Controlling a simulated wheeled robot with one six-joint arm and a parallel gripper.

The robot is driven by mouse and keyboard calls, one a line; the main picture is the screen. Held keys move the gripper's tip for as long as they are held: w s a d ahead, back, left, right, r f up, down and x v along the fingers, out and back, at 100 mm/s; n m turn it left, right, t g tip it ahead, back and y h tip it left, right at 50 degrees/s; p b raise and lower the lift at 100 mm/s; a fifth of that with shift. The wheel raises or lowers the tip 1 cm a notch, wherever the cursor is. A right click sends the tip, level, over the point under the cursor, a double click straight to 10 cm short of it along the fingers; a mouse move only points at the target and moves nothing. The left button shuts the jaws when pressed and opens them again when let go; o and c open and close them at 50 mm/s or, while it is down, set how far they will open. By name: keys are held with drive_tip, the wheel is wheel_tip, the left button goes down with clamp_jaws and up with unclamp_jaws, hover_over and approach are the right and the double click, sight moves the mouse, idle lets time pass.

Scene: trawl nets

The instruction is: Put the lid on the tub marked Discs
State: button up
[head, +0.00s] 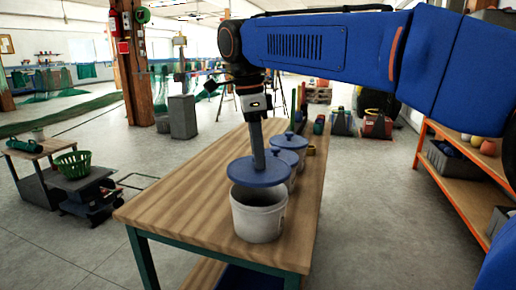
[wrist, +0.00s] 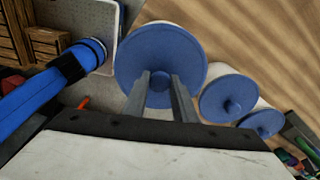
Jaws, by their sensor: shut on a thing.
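My gripper (head: 258,163) is shut on the knob of a round blue lid (head: 245,176). In the wrist view the lid (wrist: 160,50) hangs level under the two fingers (wrist: 160,80), with the knob between them. An open white tub (head: 258,218) stands upright on the table below the lid. The lid is just above its rim, with the dark opening showing between them. No marking is readable on the tub. Two more tubs with blue lids on, a nearer one (head: 287,142) and a farther one (head: 277,157), stand behind it.
The wooden table (head: 180,200) is clear to the left of the tubs. An orange-framed shelf (head: 455,180) stands at the right. A cart with a green basket (head: 80,163) is at the left, across open floor.

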sight(258, 172)
drive_tip(key=shift+f, duration=2.5)
drive_tip(key=shift+f, duration=0.15)
idle(0.5)
drive_tip(key=o, duration=1.6)
drive_tip(key=shift+r, duration=3.5)
clamp_jaws()
